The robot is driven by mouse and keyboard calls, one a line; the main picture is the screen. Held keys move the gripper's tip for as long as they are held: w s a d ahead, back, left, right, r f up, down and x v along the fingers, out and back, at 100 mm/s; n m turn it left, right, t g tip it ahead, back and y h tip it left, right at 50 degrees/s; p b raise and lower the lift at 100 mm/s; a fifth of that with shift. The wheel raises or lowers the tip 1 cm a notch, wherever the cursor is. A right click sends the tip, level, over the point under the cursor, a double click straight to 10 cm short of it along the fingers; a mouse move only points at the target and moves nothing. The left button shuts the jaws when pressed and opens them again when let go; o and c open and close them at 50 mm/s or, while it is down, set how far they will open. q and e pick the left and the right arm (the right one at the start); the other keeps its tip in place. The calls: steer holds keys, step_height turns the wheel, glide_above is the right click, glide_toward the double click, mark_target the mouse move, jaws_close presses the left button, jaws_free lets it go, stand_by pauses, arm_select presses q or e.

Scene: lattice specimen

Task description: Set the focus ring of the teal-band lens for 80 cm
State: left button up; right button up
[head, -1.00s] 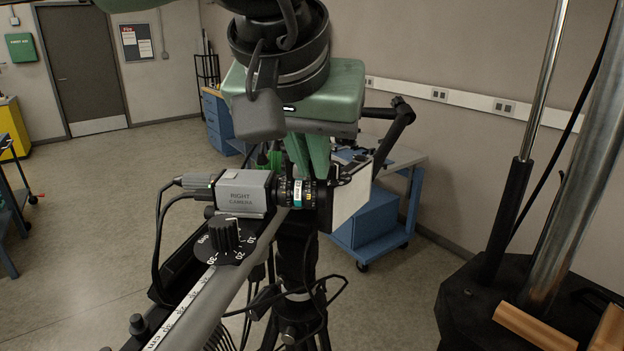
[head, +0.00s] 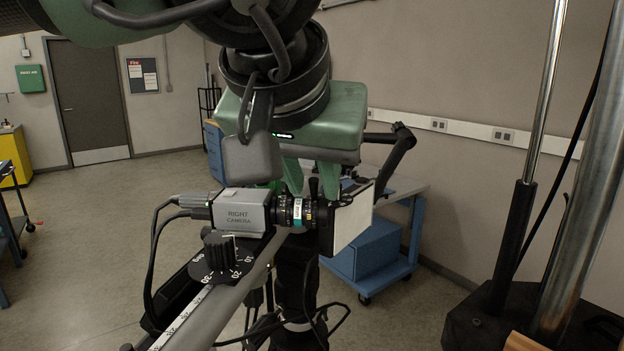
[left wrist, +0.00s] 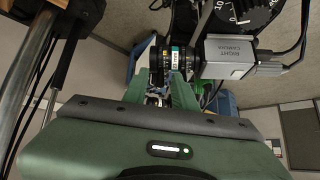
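The teal-band lens (head: 298,210) is a black barrel with a teal band and printed rings on the front of the grey camera marked RIGHT CAMERA (head: 244,211). It also shows in the left wrist view (left wrist: 175,57). My left gripper (head: 310,183) is at the lens, on its far side in the head view, with its two green fingers apart. In the left wrist view the gripper (left wrist: 162,84) has a visible gap between its fingers, just below the lens. I cannot tell whether a finger touches the lens. The right gripper is out of view.
A black dial knob (head: 219,250) and a scaled rail (head: 190,310) lie in front of the camera. A pale square plate (head: 353,219) stands beyond the lens's front. Cables hang at the left. A blue wheeled bench (head: 380,250) stands behind.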

mark_target(311, 180)
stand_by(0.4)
arm_select(q)
steer(key=shift+s+r+p, duration=0.4)
steer(key=shift+r+p, duration=0.05)
steer(key=shift+r, duration=0.2)
steer(key=shift+p+v, duration=0.5)
steer(key=shift+v, duration=0.65)
steer(key=shift+p+v, duration=0.55)
steer(key=shift+v, duration=0.65)
steer(key=shift+s+a, duration=0.1)
steer(key=b+v, duration=0.1)
steer(key=v, duration=0.6)
steer(key=shift+s+r, duration=0.15)
steer(key=shift+s, duration=0.1)
steer(key=shift+a, duration=0.1)
